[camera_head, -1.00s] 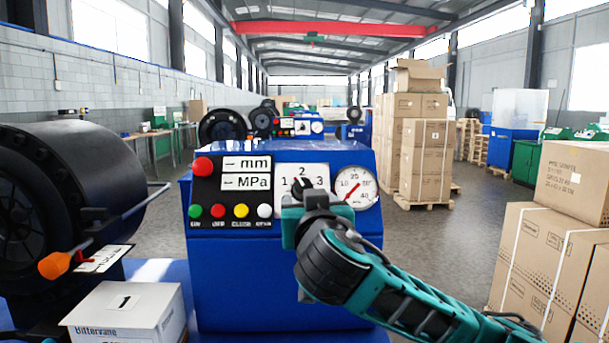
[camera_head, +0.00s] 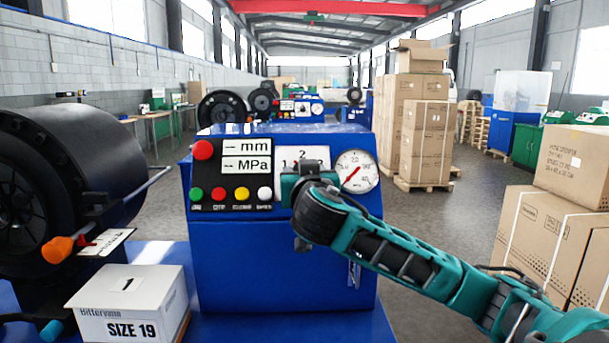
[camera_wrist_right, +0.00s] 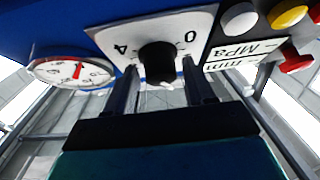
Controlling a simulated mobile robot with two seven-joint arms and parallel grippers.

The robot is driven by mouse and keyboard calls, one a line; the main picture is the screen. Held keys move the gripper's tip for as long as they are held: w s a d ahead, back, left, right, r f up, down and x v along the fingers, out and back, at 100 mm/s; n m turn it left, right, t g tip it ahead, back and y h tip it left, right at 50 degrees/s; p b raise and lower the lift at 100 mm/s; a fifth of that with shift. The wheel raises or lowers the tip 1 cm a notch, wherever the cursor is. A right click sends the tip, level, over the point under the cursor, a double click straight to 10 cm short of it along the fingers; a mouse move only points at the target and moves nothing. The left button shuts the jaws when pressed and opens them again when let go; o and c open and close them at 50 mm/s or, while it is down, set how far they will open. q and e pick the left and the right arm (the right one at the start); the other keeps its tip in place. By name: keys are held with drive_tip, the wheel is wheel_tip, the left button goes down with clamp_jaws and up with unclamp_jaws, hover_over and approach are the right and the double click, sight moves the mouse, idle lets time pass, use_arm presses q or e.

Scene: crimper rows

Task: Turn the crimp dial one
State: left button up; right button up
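The white crimp dial plate (camera_head: 317,154) is on the front of the blue control box (camera_head: 270,265). My right gripper (camera_head: 292,172) is in front of it and hides its lower part and most of the knob. In the right wrist view, the black dial knob (camera_wrist_right: 158,61) appears between the two fingertips of my right gripper (camera_wrist_right: 160,76), with a gap on each side. That view is upside down and shows a 4 and a 0 on the plate. I cannot read the setting.
A pressure gauge (camera_head: 356,171) sits right of the dial. Coloured buttons (camera_head: 242,194) and a red knob (camera_head: 203,149) are to its left.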

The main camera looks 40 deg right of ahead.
drive_tip(key=c, duration=0.7)
drive_tip(key=shift+c, duration=0.5)
drive_tip(key=shift+n, duration=0.3)
